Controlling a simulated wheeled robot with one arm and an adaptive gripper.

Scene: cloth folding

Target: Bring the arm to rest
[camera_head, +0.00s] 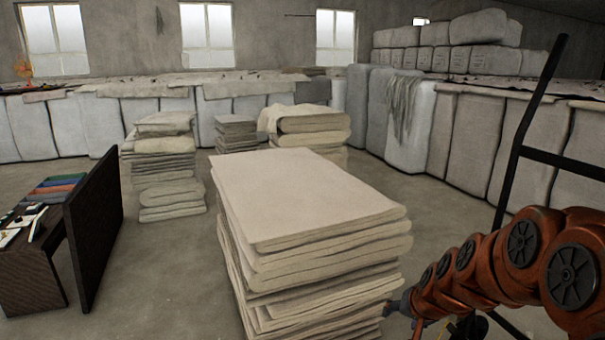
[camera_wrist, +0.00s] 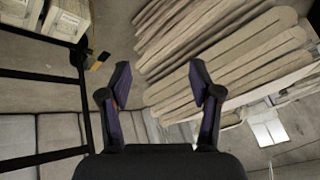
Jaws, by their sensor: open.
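My orange arm reaches in from the lower right of the head view, low beside the big cloth stack. Its end, my gripper (camera_wrist: 160,80), shows in the wrist view with two dark fingers spread wide and nothing between them. The tall stack of folded beige cloths (camera_head: 305,195) stands in the middle of the head view. Its layered side (camera_wrist: 225,55) fills the upper right of the wrist view, just beyond the fingers. I cannot tell whether the fingers touch it. In the head view the fingertips are not clear.
Smaller cloth stacks (camera_head: 165,165) stand behind. A dark bench with a tall panel (camera_head: 94,228) is at the left, with coloured folded cloths (camera_head: 52,188) on it. Black rails (camera_head: 525,125) rise at the right. Wrapped bales (camera_head: 400,120) line the walls. Floor (camera_head: 160,270) is clear between bench and stack.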

